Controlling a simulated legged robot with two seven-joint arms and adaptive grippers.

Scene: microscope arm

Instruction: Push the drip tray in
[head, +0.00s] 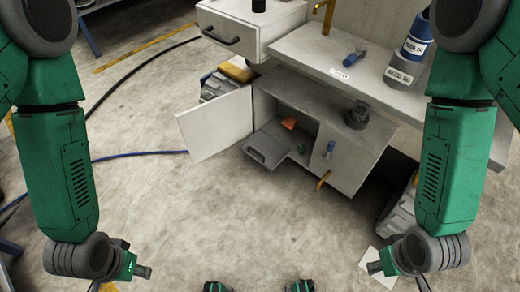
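What looks like the drip tray (268,150) is a shallow grey tray. It sticks out of the open front of the low grey cabinet (352,166), and a dark handle shows on its front. My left gripper (146,272) is low at the left, over bare floor and well away from the tray. My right gripper (374,268) is low at the right, in front of and apart from the cabinet. Both grippers are small and seen edge-on, so their finger opening is unclear. Neither touches the tray.
A white door (216,124) stands open left of the tray. An orange item (289,123) and a green item (301,149) are inside the cabinet. A yellow handle (323,181) sticks out at its front. A drawer (235,36) is above. The floor in front is clear.

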